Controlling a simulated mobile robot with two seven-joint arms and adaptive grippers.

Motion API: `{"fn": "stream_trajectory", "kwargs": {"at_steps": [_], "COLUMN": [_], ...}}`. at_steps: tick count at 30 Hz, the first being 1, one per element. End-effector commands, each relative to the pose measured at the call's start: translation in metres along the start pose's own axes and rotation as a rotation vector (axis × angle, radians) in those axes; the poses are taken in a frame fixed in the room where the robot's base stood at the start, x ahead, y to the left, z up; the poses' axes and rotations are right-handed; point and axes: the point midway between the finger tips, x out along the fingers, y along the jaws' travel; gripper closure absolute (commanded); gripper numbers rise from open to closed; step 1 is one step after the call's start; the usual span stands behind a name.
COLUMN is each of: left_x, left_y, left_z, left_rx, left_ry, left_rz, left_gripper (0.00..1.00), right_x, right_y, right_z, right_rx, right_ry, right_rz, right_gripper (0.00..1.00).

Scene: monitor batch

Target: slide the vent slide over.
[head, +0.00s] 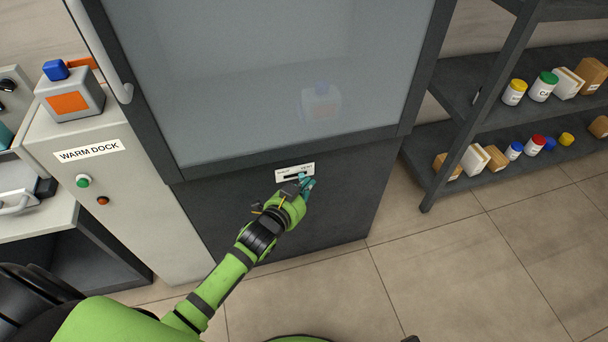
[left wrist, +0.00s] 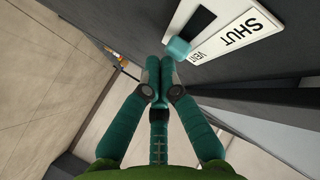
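The vent slide is a small teal knob (left wrist: 178,48) in a dark slot on a white plate (head: 283,173). The plate sits on the dark lower front of a cabinet. In the left wrist view the plate (left wrist: 232,40) reads VENT and SHUT. The knob is at the near end of the visible slot; in the head view this is the right end. My left gripper (head: 309,184) is at the plate's right end. In the left wrist view its teal fingers (left wrist: 160,64) are together, tips right beside the knob; I cannot tell whether they touch it. My right gripper is out of view.
The cabinet has a large glass front (head: 270,70) above the plate. A grey WARM DOCK unit (head: 140,190) with a green button stands at left. A dark shelf rack (head: 450,150) with jars and boxes stands at right. The tiled floor (head: 440,270) between is clear.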

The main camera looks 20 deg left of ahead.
Motion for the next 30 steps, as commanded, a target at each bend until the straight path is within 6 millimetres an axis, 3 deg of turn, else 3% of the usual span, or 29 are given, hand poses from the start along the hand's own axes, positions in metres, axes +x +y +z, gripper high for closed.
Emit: {"fn": "stream_trajectory", "kwargs": {"at_steps": [30], "left_x": [-0.014], "left_y": [-0.011], "left_z": [0.013], "left_rx": [0.001], "left_ry": [-0.003], "left_rz": [0.000], "left_gripper": [1.00], "right_x": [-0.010], "right_y": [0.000], "right_z": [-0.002], "right_rx": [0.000], "right_ry": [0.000], "right_rz": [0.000], "right_gripper": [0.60]}}
